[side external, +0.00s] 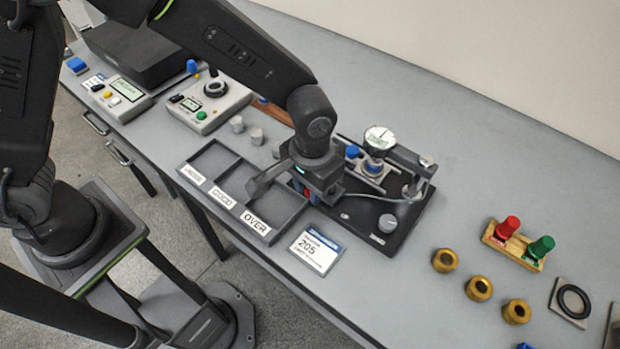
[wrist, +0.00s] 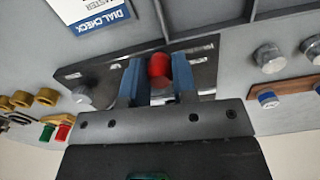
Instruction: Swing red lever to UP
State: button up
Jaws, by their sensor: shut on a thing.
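The red lever's knob (wrist: 159,66) stands between the two blue fingers of my gripper (wrist: 158,82) in the wrist view. My gripper is shut on it. In the side external view my gripper (side external: 308,190) is low at the left end of the dark gauge base (side external: 405,232), and its body hides most of the lever there. The dial gauge (side external: 380,138) stands on its post arm just right of my gripper. The lever's shaft and any UP marking cannot be made out.
A sorting tray (side external: 229,202) with labelled compartments lies just left of my gripper, with a printed card (side external: 316,250) in front. Grey cylinders (side external: 257,136) stand behind the tray. Brass rings (side external: 479,288) and a wooden block (side external: 514,247) with red and green pieces are at right.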

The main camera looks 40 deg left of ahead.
jog(key=n, duration=0.1)
jog(key=d+n, duration=0.1)
jog(key=n, duration=0.2)
jog(key=shift+s+d+n, duration=0.2)
jog(key=shift+d+n, duration=0.1)
jog(key=n, duration=0.1)
jog(key=d+n, duration=0.1)
jog(key=n, duration=0.2)
jog(key=shift+w+d+n, duration=0.15)
jog(key=shift+d+n, duration=0.15)
jog(key=n, duration=0.1)
jog(key=d+n, duration=0.1)
jog(key=n, duration=0.2)
jog(key=shift+w+d+n, duration=0.15)
jog(key=shift+w+n, duration=0.15)
jog(key=shift+w, duration=0.1)
jog(key=shift+w+d+n, duration=0.25)
jog(key=shift+w+n, duration=0.05)
jog(key=shift+n, duration=0.8)
jog(key=shift+w+d+n, duration=0.2)
jog(key=shift+w+n, duration=0.1)
jog(key=shift+n, duration=0.8)
jog(key=o, duration=0.9)
jog(key=shift+r, duration=0.1)
notch_tip(320, 180, up, 14)
jog(key=shift+f, duration=0.15)
